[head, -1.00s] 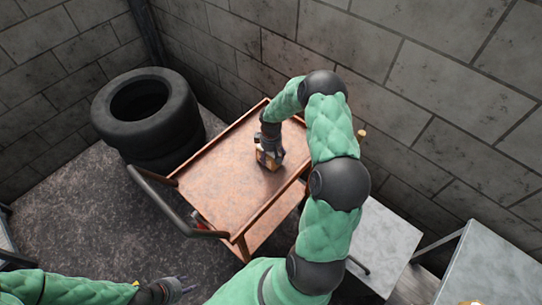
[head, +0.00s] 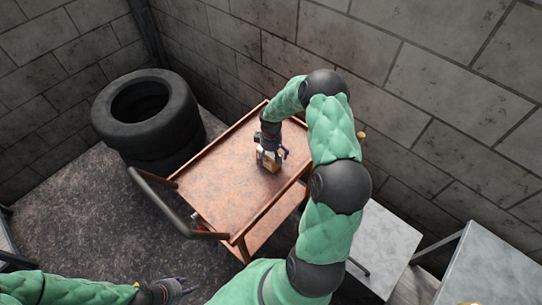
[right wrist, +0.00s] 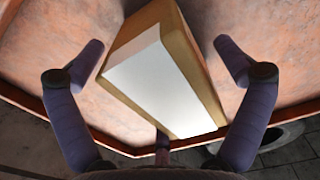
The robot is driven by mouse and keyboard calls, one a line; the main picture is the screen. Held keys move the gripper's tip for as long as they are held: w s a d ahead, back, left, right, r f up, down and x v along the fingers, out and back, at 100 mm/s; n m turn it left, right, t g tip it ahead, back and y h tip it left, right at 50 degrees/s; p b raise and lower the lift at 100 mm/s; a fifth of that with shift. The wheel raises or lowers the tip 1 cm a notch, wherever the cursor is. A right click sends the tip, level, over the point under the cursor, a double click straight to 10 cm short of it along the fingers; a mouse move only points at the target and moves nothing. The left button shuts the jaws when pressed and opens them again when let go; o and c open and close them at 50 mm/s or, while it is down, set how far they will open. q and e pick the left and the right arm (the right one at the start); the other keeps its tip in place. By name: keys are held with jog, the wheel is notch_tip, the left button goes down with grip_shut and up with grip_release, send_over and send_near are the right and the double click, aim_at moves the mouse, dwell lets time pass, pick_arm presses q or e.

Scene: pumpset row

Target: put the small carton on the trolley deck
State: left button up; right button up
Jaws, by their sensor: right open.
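The small carton (head: 269,161), tan with a white face, stands on the copper-coloured trolley deck (head: 222,186), right of its middle. In the right wrist view the carton (right wrist: 160,85) sits between the spread fingers of my right gripper (right wrist: 168,62), with a gap on both sides. My right gripper (head: 271,154) is open around the carton in the head view and hides part of it. My left gripper (head: 178,289) is low at the bottom left, away from the trolley; its fingers are too small to judge.
A stack of black tyres (head: 147,110) stands left of the trolley against the block wall. The trolley's dark handle (head: 165,205) is at its near left side. Grey tables (head: 385,240) stand to the right. The deck left of the carton is clear.

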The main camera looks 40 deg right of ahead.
notch_tip(320, 180, up, 11)
jog(key=shift+f+p, duration=0.15)
jog(key=shift+p, duration=1.05)
